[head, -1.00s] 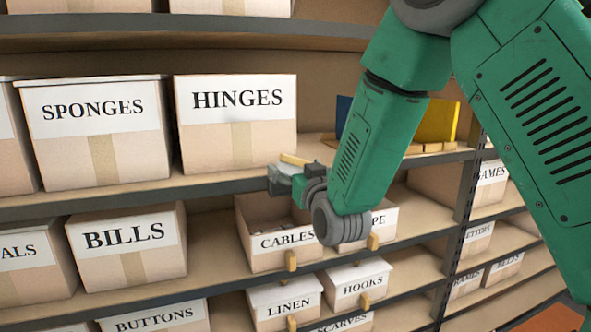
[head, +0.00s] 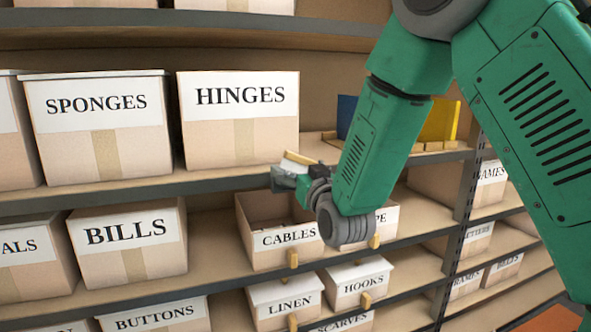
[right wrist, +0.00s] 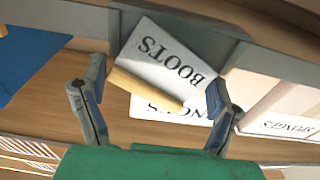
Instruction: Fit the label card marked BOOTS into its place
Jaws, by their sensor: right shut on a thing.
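The white BOOTS card (right wrist: 165,60) has a wooden strip (right wrist: 145,88) along one edge. My right gripper (right wrist: 150,103) has this strip between its fingers in the right wrist view, where the lettering is upside down. In the head view the card (head: 296,163) is small and its lettering cannot be read. My right gripper (head: 285,178) holds it in front of the shelf edge, just right of and below the HINGES box (head: 240,130). Which spot is the card's place cannot be told. My left gripper is not in view.
Labelled boxes fill the shelves: SPONGES (head: 100,125), BILLS (head: 125,240), CABLES (head: 275,250) and others. A blue panel (head: 346,112) and a yellow panel (head: 440,122) stand on the shelf right of HINGES. Bare shelf lies between HINGES and the panels.

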